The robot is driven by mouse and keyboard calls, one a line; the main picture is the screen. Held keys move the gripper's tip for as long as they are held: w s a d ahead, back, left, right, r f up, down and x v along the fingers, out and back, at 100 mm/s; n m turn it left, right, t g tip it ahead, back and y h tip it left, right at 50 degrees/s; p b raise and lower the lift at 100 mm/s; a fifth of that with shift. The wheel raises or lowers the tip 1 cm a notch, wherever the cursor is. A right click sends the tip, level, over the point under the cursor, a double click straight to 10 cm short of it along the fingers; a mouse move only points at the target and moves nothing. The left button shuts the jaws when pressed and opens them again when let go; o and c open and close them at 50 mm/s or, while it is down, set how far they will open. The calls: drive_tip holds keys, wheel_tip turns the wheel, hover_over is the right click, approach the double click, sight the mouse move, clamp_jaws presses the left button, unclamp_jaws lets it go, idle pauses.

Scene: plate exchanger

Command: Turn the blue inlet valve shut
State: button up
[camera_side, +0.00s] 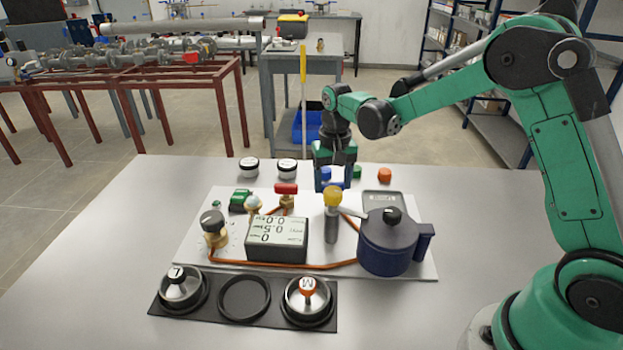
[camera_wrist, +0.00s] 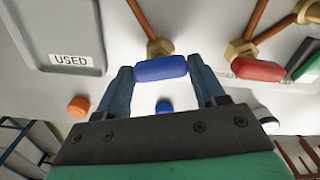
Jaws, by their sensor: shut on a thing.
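The blue inlet valve has a rounded blue handle (camera_wrist: 160,68) on a brass body (camera_wrist: 159,47), with a copper pipe running from it. The handle lies crosswise in the wrist view. My gripper (camera_wrist: 163,80) is shut on it, one finger at each end of the handle. In the side view my gripper (camera_side: 333,178) points down at the back edge of the white board, behind the yellow-topped post. There the fingers and the post hide most of the valve.
A red-handled valve (camera_wrist: 256,70) stands beside the blue one; it also shows in the side view (camera_side: 286,188). A yellow-topped post (camera_side: 332,215), dark blue pot (camera_side: 388,245) and display box (camera_side: 277,240) stand in front. An orange cap (camera_side: 384,175) and white-topped jars (camera_side: 249,167) stand behind the board.

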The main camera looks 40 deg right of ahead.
sight(333, 184)
drive_tip(key=shift+m, duration=1.6)
drive_tip(key=o, duration=1.3)
drive_tip(key=shift+r, duration=2.85)
